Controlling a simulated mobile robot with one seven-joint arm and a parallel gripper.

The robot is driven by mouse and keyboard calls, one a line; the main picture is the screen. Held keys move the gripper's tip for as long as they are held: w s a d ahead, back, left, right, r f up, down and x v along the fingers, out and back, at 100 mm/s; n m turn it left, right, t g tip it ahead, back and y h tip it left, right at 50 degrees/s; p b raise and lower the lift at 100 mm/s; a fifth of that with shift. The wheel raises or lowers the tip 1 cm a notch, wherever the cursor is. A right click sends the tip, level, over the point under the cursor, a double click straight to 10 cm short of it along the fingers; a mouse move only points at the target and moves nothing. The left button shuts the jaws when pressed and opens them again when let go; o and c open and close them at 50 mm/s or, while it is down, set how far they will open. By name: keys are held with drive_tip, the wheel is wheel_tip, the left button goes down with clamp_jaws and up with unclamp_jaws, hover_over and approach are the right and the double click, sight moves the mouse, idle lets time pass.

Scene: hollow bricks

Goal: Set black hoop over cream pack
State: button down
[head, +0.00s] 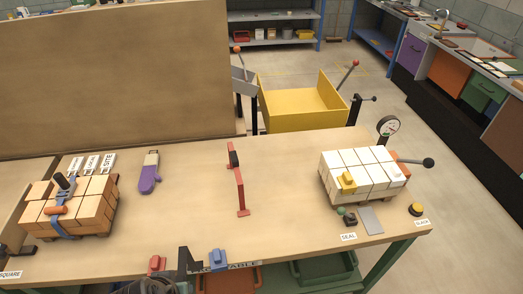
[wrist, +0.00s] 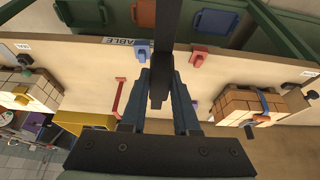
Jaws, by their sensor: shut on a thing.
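The black hoop (wrist: 168,40) shows in the wrist view as a dark bar running between the fingers of my gripper (wrist: 162,78), which is shut on it. In the head view the hoop (head: 184,260) is a dark upright shape at the table's front edge, left of the blue clip. Its full outline cannot be made out. The cream pack (head: 355,166) is a block of pale bricks at the table's right, with a yellow piece on its front. It also shows at the left of the wrist view (wrist: 38,88). The hoop is well apart from the pack.
A tan brick pack (head: 90,213) with a blue strap stands at the left. A purple mitt-shaped thing (head: 149,179) lies near it. A red bracket (head: 240,192) stands mid-table. A blue clip (head: 218,258) and red clip (head: 156,264) sit at the front edge. A yellow bin (head: 298,108) is behind.

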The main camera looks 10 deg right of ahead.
drive_tip(key=s+d+f, duration=0.2)
drive_tip(key=d+f, duration=0.4)
drive_tip(key=f, duration=0.3)
drive_tip(key=s+d+f, duration=0.3)
drive_tip(key=d+f, duration=0.2)
drive_tip(key=f, duration=0.5)
drive_tip(key=shift+d, duration=0.35)
